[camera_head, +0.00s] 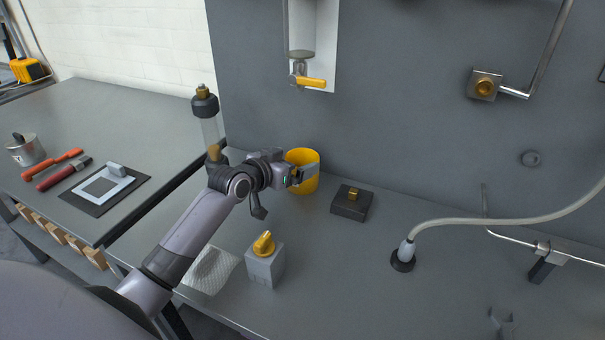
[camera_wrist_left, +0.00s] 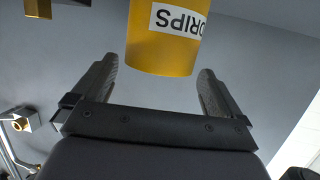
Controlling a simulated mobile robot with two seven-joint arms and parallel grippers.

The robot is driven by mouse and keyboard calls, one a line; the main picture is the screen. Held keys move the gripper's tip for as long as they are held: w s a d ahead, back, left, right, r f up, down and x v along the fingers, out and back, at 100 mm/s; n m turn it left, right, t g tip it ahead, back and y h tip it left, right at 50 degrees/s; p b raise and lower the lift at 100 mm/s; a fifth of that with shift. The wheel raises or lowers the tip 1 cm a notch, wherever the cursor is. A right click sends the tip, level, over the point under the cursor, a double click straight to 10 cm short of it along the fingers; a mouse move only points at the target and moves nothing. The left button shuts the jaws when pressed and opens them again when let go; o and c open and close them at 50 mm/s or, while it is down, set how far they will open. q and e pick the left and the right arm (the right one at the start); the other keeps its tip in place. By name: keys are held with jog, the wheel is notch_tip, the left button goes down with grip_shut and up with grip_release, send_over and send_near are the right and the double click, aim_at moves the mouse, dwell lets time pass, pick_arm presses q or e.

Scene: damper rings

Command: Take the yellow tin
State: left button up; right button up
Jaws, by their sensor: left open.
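The yellow tin (camera_head: 305,185) stands on the grey bench close to the back panel. In the left wrist view the tin (camera_wrist_left: 150,48) shows a white label with black letters reading DRIPS, upside down, and its far part is cut off by the top edge. My left gripper (camera_head: 300,173) is at the tin's near left side, partly covering it. In the left wrist view its two fingers (camera_wrist_left: 158,74) are spread wide, with the tin ahead between the tips and a gap on both sides. My right gripper is not in view.
A dark block with a brass knob (camera_head: 351,203) sits right of the tin. A grey box with a yellow knob (camera_head: 264,262) stands in front. A clear cylinder (camera_head: 209,128) is to the left, a yellow-handled tap (camera_head: 312,82) above. A hose (camera_head: 500,221) crosses the right side.

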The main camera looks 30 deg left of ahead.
aim_at(310, 155)
pick_arm(q)
jog(key=shift+x, duration=2.05)
jog(key=c, duration=1.1)
